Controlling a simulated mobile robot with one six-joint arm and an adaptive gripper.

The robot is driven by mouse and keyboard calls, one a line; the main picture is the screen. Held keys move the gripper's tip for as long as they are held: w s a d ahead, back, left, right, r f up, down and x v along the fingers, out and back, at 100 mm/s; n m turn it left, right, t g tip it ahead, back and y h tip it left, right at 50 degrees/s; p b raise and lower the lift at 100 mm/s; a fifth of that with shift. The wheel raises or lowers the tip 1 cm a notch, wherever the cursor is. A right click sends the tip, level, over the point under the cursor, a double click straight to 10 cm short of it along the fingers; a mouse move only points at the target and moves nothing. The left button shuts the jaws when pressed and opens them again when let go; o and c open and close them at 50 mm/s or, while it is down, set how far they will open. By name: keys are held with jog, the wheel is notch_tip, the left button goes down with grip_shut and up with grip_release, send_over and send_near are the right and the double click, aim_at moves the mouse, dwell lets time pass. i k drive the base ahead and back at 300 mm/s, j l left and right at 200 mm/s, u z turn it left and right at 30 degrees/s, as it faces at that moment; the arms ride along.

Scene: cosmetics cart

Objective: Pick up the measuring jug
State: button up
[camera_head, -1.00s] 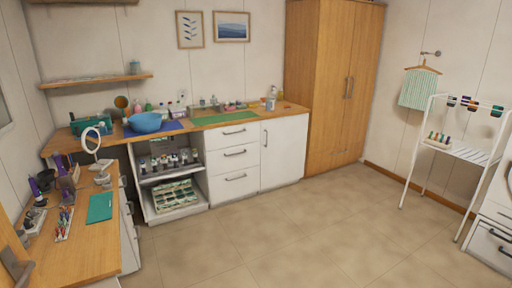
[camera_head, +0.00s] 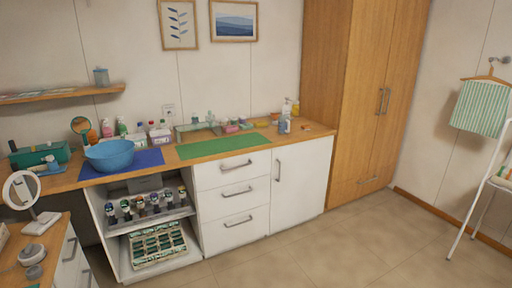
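I cannot make out a measuring jug for certain. Several small bottles and containers stand along the back of the counter, also too small to name surely. A bottle (camera_head: 285,125) stands at the counter's right end. My gripper is not in view.
A blue bowl (camera_head: 109,155) sits on a blue mat (camera_head: 150,158) on the wooden counter (camera_head: 188,151). A green mat (camera_head: 222,146) lies to the right. The floor (camera_head: 330,250) ahead is clear.

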aim_at(284, 123)
jog(key=i+z, duration=0.1)
jog(key=i, duration=0.75)
jog(key=i+j, duration=0.1)
jog(key=i, duration=0.7)
jog(key=i+l, duration=0.2)
jog(key=i, duration=0.35)
jog(key=i+l, duration=0.15)
jog(key=i, duration=0.35)
jog(key=i+l, duration=0.2)
jog(key=i, duration=0.35)
jog(key=i+l+z, duration=0.1)
jog(key=i, duration=0.45)
jog(key=i+l, duration=0.25)
jog(key=i, duration=0.25)
jog(key=i+l, duration=0.15)
jog(key=i, duration=0.4)
